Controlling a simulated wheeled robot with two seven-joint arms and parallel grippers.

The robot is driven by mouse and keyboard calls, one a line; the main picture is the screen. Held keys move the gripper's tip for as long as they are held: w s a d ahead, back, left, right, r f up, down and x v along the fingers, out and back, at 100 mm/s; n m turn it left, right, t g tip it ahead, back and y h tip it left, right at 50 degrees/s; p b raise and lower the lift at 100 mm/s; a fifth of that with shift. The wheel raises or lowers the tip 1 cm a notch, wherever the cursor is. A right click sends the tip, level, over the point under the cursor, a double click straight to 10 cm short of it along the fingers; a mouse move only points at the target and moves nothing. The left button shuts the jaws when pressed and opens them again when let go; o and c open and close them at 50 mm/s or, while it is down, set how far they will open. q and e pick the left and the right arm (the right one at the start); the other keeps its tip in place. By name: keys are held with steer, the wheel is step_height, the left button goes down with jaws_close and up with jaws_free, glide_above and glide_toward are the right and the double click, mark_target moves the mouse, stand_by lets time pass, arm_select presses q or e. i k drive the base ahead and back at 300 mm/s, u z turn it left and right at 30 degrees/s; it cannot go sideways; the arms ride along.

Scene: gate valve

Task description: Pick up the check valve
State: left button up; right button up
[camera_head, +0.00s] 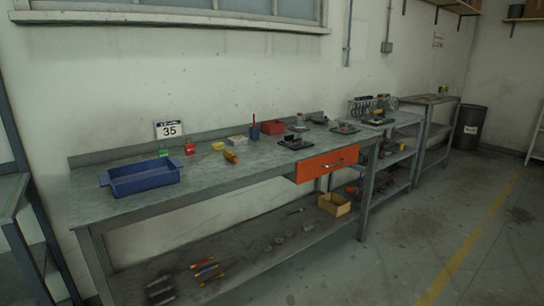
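I cannot tell which item is the check valve; the parts on the workbench (215,182) are too small to name for sure. A small grey object (299,118) stands toward the back of the bench, right of a red bin (273,127). Dark items on a tray (295,142) lie in front of it, above the orange drawer. An orange-yellow object (231,157) lies near the bench's middle. Neither of my grippers is in view.
A blue bin (141,178) sits at the bench's left end, near a "35" sign (169,130). The orange drawer (327,165) is under the top. Tools and a cardboard box (334,204) are on the lower shelf. Floor in front is clear.

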mark_target(229, 154)
steer(key=z, duration=0.5)
steer(key=i, duration=1.9)
steer(key=u, duration=0.95)
steer(key=i, duration=1)
steer(key=u, duration=0.85)
